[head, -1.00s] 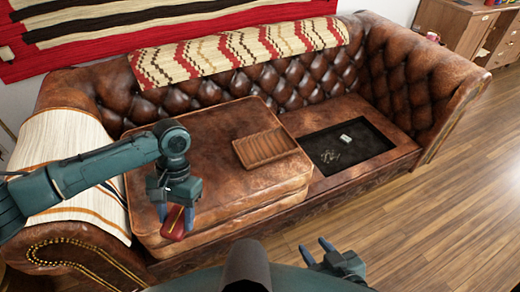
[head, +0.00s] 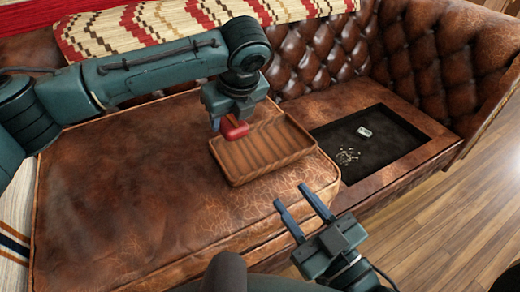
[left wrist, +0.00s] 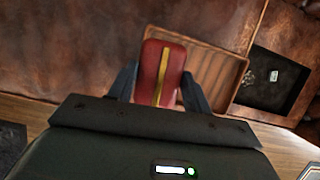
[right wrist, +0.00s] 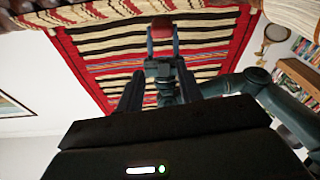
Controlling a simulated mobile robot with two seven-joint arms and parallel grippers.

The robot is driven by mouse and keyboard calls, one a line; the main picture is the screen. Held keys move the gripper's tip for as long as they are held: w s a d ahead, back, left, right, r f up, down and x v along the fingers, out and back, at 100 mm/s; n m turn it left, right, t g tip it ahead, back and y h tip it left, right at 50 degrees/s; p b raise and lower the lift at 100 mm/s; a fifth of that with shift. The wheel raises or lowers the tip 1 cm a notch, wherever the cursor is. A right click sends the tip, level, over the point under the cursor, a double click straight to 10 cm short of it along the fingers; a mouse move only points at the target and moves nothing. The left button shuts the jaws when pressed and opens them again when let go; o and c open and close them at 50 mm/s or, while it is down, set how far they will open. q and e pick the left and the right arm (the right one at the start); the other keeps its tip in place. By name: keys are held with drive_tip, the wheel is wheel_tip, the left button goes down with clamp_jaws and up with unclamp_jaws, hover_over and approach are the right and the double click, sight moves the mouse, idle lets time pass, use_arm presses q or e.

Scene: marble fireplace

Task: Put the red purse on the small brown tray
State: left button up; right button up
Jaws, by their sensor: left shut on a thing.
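The red purse (head: 236,129) is held in my left gripper (head: 228,122), which is shut on it. In the left wrist view the purse (left wrist: 162,75), red with a yellow stripe, sits between the two fingers.
The leather cushion (head: 130,190) is bare left of the tray. A dark recess (head: 400,150) in the sofa seat, right of the tray, holds a small pale object (head: 364,131) and a few bits. The tufted sofa back (head: 340,55) rises behind. Wooden floor (head: 470,220) is at the right.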

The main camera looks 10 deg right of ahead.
use_arm(q)
drive_tip(key=shift+w+d+f+m, duration=0.25)
drive_tip(key=shift+w+m, duration=0.05)
drive_tip(key=shift+w+f+b, duration=0.1)
drive_tip(key=shift+f+b, duration=0.2)
drive_tip(key=shift+b, duration=0.05)
wheel_tip(320, 180, down, 8)
drive_tip(key=b, duration=0.4)
drive_tip(key=shift+f, duration=0.55)
drive_tip(key=shift+r, duration=0.1)
use_arm(e)
drive_tip(key=shift+w+a+r+m+t+y, duration=0.1)
drive_tip(key=shift+w+a+m+t+y, duration=0.2)
drive_tip(key=shift+a+y, duration=0.25)
drive_tip(key=shift+d+r, duration=0.15)
use_arm(q)
drive_tip(key=o, duration=1)
use_arm(e)
drive_tip(key=shift+f, duration=0.4)
